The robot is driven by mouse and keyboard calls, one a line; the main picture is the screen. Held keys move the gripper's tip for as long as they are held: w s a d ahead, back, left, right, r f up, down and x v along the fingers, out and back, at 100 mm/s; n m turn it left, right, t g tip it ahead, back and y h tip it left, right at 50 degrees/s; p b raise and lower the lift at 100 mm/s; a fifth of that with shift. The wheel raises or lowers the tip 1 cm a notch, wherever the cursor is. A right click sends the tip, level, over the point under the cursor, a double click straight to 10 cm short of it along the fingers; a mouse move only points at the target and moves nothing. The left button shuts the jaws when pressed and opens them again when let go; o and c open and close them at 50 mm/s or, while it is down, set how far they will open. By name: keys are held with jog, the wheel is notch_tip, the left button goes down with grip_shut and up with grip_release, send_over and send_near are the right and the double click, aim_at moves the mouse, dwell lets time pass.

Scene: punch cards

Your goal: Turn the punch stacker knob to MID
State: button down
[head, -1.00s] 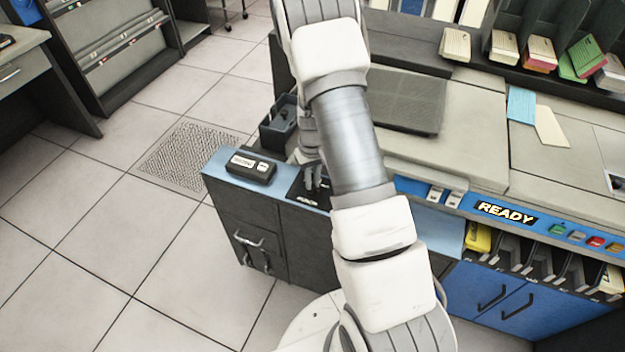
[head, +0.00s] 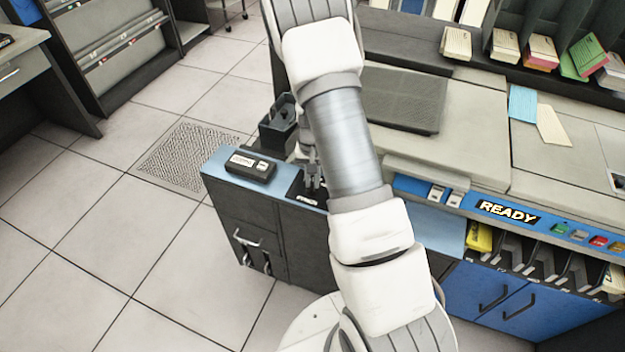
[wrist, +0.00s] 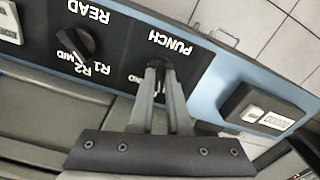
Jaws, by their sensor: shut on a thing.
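The PUNCH stacker knob (wrist: 159,63) is a dark knob on a black plate in the wrist view, beside the upside-down word PUNCH. My gripper (wrist: 161,72) is shut on it, with its two grey fingers on either side. The fingers hide most of the knob, so its pointer cannot be read. Part of a MID label shows just left of the fingers.
A similar READ knob (wrist: 76,42), with its own position labels, is left of the PUNCH knob in the wrist view. A dark open bin (head: 279,128) is behind. Floor at left is clear.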

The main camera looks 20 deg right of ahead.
jog(key=m, duration=0.6)
jog(key=m+p, duration=0.1)
jog(key=m, duration=0.5)
dwell(0.5)
jog(key=c, duration=0.9)
grip_release()
notch_tip(320, 180, up, 18)
jog(key=shift+f+p, duration=0.25)
jog(key=shift+p, duration=1)
